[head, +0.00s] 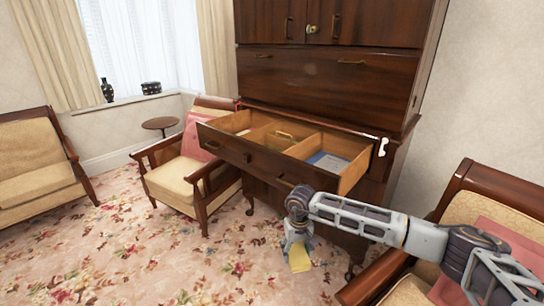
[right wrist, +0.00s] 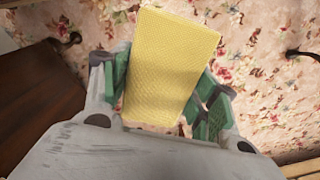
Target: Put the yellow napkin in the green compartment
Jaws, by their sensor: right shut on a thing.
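The yellow napkin (head: 299,261) is held in my right gripper (head: 298,243), in front of and below the open drawer in the head view. In the right wrist view the napkin (right wrist: 172,65) is a flat textured rectangle between the green-padded fingers of the right gripper (right wrist: 165,88), which are shut on it. The middle compartment (head: 268,137) looks yellowish-brown inside; I cannot tell which compartment is the green one. My left gripper is out of view.
A blue-and-white item (head: 328,161) lies in the right compartment. A cushioned armchair (head: 185,180) stands left of the drawer, and another chair (head: 490,205) is at the right near my arm. A white object (head: 383,147) is at the drawer's right. Floral carpet (head: 120,235) is open at the front left.

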